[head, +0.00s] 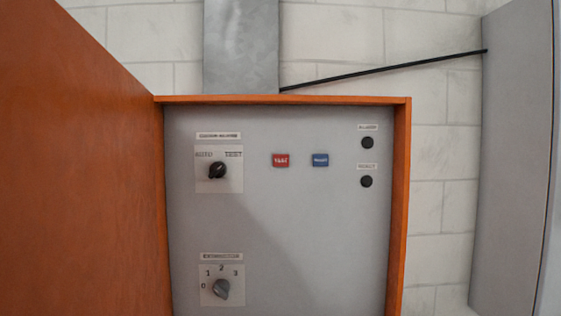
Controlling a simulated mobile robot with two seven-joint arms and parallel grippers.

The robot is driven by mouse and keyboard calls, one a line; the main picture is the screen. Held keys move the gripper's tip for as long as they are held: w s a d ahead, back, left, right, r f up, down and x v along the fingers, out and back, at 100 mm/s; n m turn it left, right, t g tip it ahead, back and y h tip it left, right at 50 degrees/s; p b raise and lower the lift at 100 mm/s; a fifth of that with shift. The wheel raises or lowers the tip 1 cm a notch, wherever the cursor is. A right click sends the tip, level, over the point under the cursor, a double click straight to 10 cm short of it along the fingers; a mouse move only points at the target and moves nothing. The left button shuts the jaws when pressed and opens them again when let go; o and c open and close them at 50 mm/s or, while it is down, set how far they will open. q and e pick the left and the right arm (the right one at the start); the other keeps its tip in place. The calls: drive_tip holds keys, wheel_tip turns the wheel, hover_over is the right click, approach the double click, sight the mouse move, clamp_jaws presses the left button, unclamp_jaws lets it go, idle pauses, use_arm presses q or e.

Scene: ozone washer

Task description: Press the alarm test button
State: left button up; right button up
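A grey control panel (290,230) in an orange frame faces me in the head view. A red button (280,160) with small white lettering, which seems to read "TEST", sits at its upper middle. A blue button (320,160) with blurred lettering is just to its right. Two round black knobs or lamps are at the upper right: the upper one (367,143) under a label that seems to read "ALARM", the lower one (366,182) under a blurred label. Neither gripper is in view.
A black selector (217,171) marked AUTO is at the panel's upper left; a grey 0-to-3 selector (222,289) is below it. The open orange door (80,170) fills the left side. A grey cabinet (510,160) stands at the right, and a black cable (385,69) runs above.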

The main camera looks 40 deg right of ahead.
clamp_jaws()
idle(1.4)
